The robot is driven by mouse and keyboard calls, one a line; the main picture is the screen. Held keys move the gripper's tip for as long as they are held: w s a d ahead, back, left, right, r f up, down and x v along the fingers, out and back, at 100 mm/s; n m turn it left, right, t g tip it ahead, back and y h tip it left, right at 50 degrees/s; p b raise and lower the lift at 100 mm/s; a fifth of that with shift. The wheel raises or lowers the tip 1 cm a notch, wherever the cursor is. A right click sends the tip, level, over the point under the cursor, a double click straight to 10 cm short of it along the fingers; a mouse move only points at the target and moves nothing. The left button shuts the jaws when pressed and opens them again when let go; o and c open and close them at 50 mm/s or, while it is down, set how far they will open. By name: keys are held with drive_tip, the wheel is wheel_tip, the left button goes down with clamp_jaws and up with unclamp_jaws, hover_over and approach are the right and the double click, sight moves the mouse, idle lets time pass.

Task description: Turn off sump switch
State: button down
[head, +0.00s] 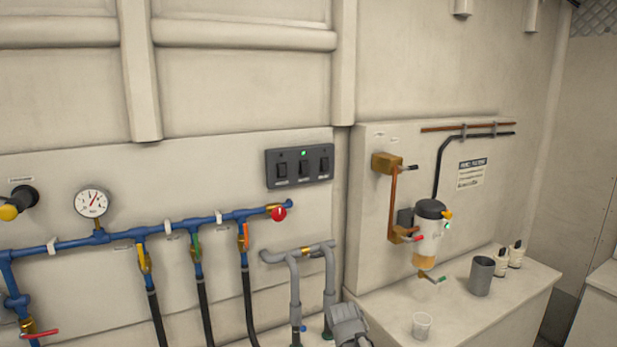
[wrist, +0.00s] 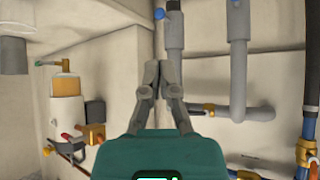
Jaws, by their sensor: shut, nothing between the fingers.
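A dark switch panel (head: 271,169) is fixed to the pale wall in the head view. It carries a left rocker switch (head: 282,170), a middle rocker switch (head: 304,167) and a right rocker switch (head: 325,164). A small green light (head: 303,153) glows above the middle switch. The labels under the switches are too small to read, so I cannot tell which is the sump switch. My gripper (wrist: 152,68) shows only in the wrist view, with its fingers together and empty. The panel is not seen in the wrist view, which looks upside down.
Blue piping (head: 130,233) with a gauge (head: 92,203) and a red knob (head: 279,213) runs below the panel. Grey pipes (head: 295,285) stand lower, near a grey pump (head: 347,325). A filter unit (head: 430,228) hangs right, above a ledge with a grey cup (head: 481,276) and bottles.

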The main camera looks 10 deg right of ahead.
sight(305, 168)
drive_tip(key=w+r+n+t+y+p, duration=0.3)
drive_tip(key=w+r+t, duration=0.4)
drive_tip(key=r, duration=0.9)
drive_tip(key=w+a+r+n+t+y+p, duration=0.1)
drive_tip(key=w+r+n+t+y+p, duration=0.2)
drive_tip(key=r, duration=1.3)
drive_tip(key=shift+w+a+r+t+y+p, duration=0.3)
drive_tip(key=shift+w+t+y+p, duration=0.95)
drive_tip(key=shift+w+t+y, duration=0.9)
drive_tip(key=shift+s+h, duration=0.1)
drive_tip(key=shift+h, duration=0.15)
drive_tip(key=p+x, duration=0.1)
drive_tip(key=x, duration=0.3)
drive_tip(key=f+p+x, duration=0.1)
drive_tip(key=p+x, duration=0.1)
drive_tip(key=x, duration=0.1)
drive_tip(key=w+p+x, duration=0.1)
drive_tip(key=p+x, duration=0.1)
drive_tip(key=x, duration=0.2)
drive_tip(key=shift+w+a, duration=0.15)
drive_tip(key=shift+w, duration=0.05)
drive_tip(key=shift+w+a+f, duration=0.1)
drive_tip(key=shift+w+a, duration=0.2)
drive_tip(key=shift+w, duration=0.35)
